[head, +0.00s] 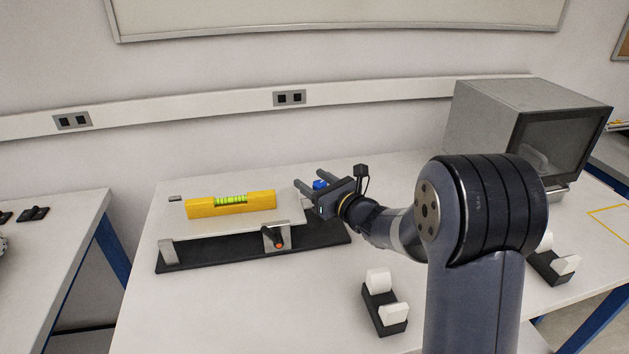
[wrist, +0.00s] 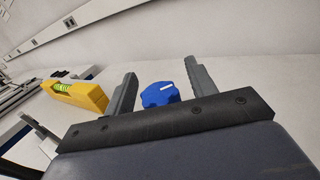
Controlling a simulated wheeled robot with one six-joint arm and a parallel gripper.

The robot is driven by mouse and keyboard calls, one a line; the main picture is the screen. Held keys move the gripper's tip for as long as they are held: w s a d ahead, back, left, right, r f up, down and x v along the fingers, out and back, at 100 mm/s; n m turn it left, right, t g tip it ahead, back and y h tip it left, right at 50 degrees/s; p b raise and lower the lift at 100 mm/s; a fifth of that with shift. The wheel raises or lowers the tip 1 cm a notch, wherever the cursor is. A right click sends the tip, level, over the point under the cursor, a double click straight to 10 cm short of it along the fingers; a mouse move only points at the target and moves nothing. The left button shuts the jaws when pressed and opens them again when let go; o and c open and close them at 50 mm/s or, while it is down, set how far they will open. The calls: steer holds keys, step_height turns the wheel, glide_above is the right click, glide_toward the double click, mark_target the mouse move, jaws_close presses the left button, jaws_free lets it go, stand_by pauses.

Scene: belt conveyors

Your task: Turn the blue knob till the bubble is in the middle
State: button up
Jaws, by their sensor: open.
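The blue knob (wrist: 159,94) shows in the wrist view between the two fingers of my gripper (wrist: 158,88). It has a lobed edge and a white mark on its face. In the head view the knob (head: 320,184) is partly hidden by my gripper (head: 312,181). My gripper is open, with a gap visible on each side of the knob. The yellow spirit level (head: 230,205) lies on a pale plate (head: 190,226) above a black base. Its green vial (head: 231,200) shows on top, also in the wrist view (wrist: 63,86). I cannot tell exactly where the bubble sits.
An orange-tipped black lever (head: 275,237) is at the front of the plate. A grey box with a dark window (head: 545,135) stands at the back right. The table's left front area is clear.

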steer(key=shift+c, duration=0.4)
steer(key=c, duration=0.9)
steer(key=shift+n+g+y, duration=0.3)
steer(key=shift+y, duration=0.1)
steer(key=n+g+y+p, duration=0.1)
steer(key=n+g+p, duration=0.1)
steer(key=g, duration=0.3)
steer(key=s+n+g+y+p, duration=0.1)
steer(key=n+g+y, duration=0.1)
steer(key=n+g, duration=0.3)
steer(key=n+g+y+p, duration=0.1)
steer(key=n+g+p, duration=0.1)
steer(key=n+g, duration=0.2)
steer(key=shift+s+a+g+y+p, duration=0.3)
steer(key=shift+s+g, duration=0.1)
steer(key=shift+g, duration=0.6)
steer(key=shift+g, duration=0.3)
steer(key=o, duration=1)
